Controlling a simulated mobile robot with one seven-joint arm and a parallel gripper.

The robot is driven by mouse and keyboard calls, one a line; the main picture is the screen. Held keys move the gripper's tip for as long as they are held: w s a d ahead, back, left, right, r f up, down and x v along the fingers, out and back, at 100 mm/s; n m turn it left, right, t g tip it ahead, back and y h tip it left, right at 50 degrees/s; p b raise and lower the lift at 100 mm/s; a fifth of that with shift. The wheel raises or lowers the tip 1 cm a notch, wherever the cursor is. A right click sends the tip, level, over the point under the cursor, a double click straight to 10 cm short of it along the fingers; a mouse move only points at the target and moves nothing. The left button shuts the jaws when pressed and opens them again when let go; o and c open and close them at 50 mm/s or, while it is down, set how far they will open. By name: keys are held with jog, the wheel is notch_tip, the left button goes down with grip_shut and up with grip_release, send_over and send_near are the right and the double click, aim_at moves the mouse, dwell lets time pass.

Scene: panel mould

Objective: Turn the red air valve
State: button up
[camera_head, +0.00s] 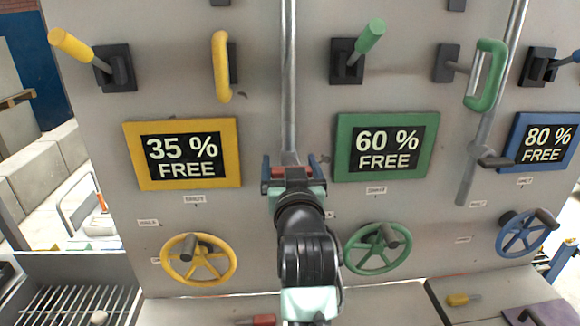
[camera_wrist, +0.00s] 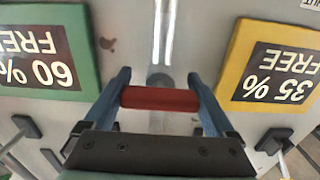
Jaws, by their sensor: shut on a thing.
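The red air valve shows in the wrist view as a short red bar handle (camera_wrist: 160,98) lying crosswise between the blue fingers of my gripper (camera_wrist: 159,80). A grey round stem sits just behind it, in line with a vertical metal pipe (camera_wrist: 163,30). In the head view my gripper (camera_head: 291,160) is at the pipe (camera_head: 288,80) on the panel, between the yellow and green signs. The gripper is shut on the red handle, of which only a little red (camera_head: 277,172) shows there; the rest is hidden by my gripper.
A yellow sign (camera_head: 182,182) and a green sign (camera_head: 385,175) flank my gripper. Below are a yellow handwheel (camera_head: 198,282), a green handwheel (camera_head: 358,263) and a blue handwheel (camera_head: 520,238). Yellow and green levers (camera_head: 370,37) project above. A second pipe (camera_head: 487,120) runs on the right.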

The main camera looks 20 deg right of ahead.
jog(key=o, duration=1.1)
jog(key=shift+c, duration=0.2)
jog(key=shift+s, duration=0.1)
jog(key=b+v, duration=0.4)
jog(key=v, duration=0.8)
jog(key=shift+s+b, duration=0.35)
jog(key=shift+s, duration=0.05)
jog(key=shift+a, duration=0.15)
jog(key=s+a+r+n+t+y, duration=0.1)
jog(key=s+a+r+t, duration=0.2)
jog(key=a+r, duration=0.2)
jog(key=s+a+r+n+t+y, duration=0.1)
jog(key=s+a+r+t+y, duration=0.1)
jog(key=r, duration=0.9)
jog(key=s+a+r+n+t+y, duration=0.1)
jog(key=s+a+r+t+y, duration=0.1)
jog(key=s+a+r+t, duration=0.3)
jog(key=s+a+r, duration=0.1)
jog(key=a+r, duration=0.2)
jog(key=shift+a+r, duration=0.25)
